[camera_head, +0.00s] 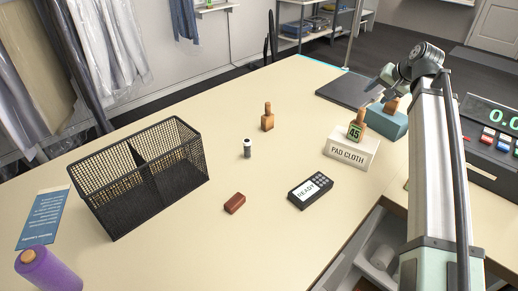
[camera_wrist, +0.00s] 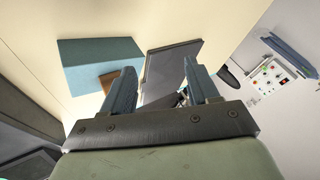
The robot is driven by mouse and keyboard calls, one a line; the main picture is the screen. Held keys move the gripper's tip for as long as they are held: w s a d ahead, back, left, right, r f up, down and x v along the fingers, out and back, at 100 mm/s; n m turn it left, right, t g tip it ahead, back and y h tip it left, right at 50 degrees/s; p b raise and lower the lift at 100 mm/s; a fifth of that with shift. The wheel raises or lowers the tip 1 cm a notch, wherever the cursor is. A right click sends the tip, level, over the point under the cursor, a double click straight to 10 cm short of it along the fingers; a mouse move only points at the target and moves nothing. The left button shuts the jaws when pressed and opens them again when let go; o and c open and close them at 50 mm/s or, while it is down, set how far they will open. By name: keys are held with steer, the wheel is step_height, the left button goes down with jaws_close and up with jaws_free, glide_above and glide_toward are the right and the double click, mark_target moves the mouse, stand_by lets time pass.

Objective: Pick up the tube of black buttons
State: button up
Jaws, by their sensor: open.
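A small upright tube (camera_head: 247,149), pale with a dark top, stands on the table near its middle; I take it for the tube of black buttons. What is inside is too small to make out. My gripper (camera_head: 376,90) is up at the right of the head view, above the far right part of the table and well apart from the tube. In the wrist view my gripper (camera_wrist: 158,70) is open with nothing between its fingers. The tube does not show in the wrist view.
A black mesh basket (camera_head: 180,190) stands left of the tube, a wooden-handled stamp (camera_head: 267,122) behind it. A red-brown block (camera_head: 235,203) and card reader (camera_head: 310,190) lie in front. Right are a pad cloth box (camera_head: 352,150) and teal box (camera_head: 388,122).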

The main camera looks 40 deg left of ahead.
steer(key=s+a+n, duration=0.2)
steer(key=s+a, duration=0.4)
steer(key=a, duration=0.1)
steer(key=n+g+h, duration=0.1)
steer(key=n+h, duration=0.2)
steer(key=n, duration=0.3)
glide_toward(247, 141)
steer(key=x, duration=0.5)
steer(key=shift+w+d+f, duration=0.1)
steer(key=shift+d+f, duration=0.1)
steer(key=shift+d, duration=0.05)
steer(key=shift+a+x, duration=0.15)
steer(key=shift+x, duration=1.2)
steer(key=shift+a+x, duration=0.15)
steer(key=shift+x, duration=1.2)
steer(key=shift+r, duration=0.15)
steer(key=shift+c, duration=0.4)
jaws_close()
